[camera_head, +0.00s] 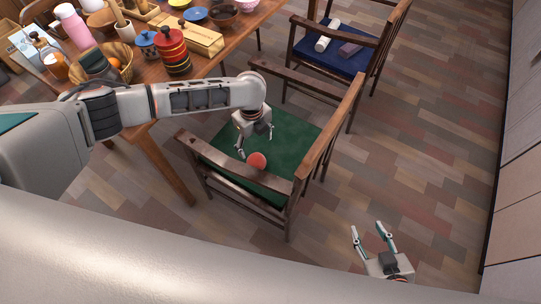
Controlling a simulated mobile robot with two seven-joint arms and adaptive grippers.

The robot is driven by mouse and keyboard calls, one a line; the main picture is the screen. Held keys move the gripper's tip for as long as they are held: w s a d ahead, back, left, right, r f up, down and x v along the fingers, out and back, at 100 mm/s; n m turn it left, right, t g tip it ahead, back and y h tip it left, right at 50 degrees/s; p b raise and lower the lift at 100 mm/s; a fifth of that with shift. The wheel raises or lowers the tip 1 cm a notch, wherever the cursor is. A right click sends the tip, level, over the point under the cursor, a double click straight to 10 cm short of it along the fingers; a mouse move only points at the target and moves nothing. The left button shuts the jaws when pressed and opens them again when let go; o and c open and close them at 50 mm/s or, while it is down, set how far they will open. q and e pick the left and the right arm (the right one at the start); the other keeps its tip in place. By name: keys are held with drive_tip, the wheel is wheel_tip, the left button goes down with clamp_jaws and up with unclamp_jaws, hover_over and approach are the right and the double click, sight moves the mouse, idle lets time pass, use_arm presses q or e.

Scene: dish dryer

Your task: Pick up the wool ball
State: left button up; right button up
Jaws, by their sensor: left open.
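The wool ball (257,161) is a round red-orange ball resting on the green seat (290,131) of a wooden chair, close to its near armrest. My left gripper (254,148) hangs over the seat just above and beside the ball, with its fingers spread and nothing seen between them. I cannot tell whether a finger touches the ball. My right gripper (372,231) is at the lower right over the bare floor, fingers apart and empty, well away from the chair.
The chair's wooden armrests (236,165) and backrest stand around the seat. A table (215,65) at the upper left holds a basket (104,66), a stacked red jar (174,52), bowls and bottles. A second chair with a blue seat (341,61) stands behind. The floor at right is clear.

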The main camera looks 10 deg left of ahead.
sight(257, 159)
use_arm(q)
drive_tip(key=f, duration=0.2)
drive_tip(key=s+f+b, duration=0.1)
drive_tip(key=f, duration=0.1)
drive_tip(key=shift+d, duration=0.25)
drive_tip(key=shift+f, duration=0.8)
drive_tip(key=shift+f+b, duration=0.45)
drive_tip(key=shift+f, duration=0.15)
drive_tip(key=f+b, duration=0.1)
drive_tip(key=f, duration=0.3)
drive_tip(key=shift+s+a+f+b, duration=0.1)
drive_tip(key=shift+s+f+b, duration=0.1)
drive_tip(key=shift+b, duration=0.15)
drive_tip(key=shift+f, duration=0.3)
drive_tip(key=shift+w+r, duration=0.15)
drive_tip(key=shift+w, duration=0.05)
drive_tip(key=c, duration=1.2)
use_arm(e)
drive_tip(key=shift+w+a+f, duration=0.1)
drive_tip(key=shift+w+f, duration=0.05)
drive_tip(key=shift+f, duration=0.25)
drive_tip(key=shift+w+a+f, duration=0.1)
drive_tip(key=shift+w+f, duration=0.05)
drive_tip(key=shift+f, duration=0.25)
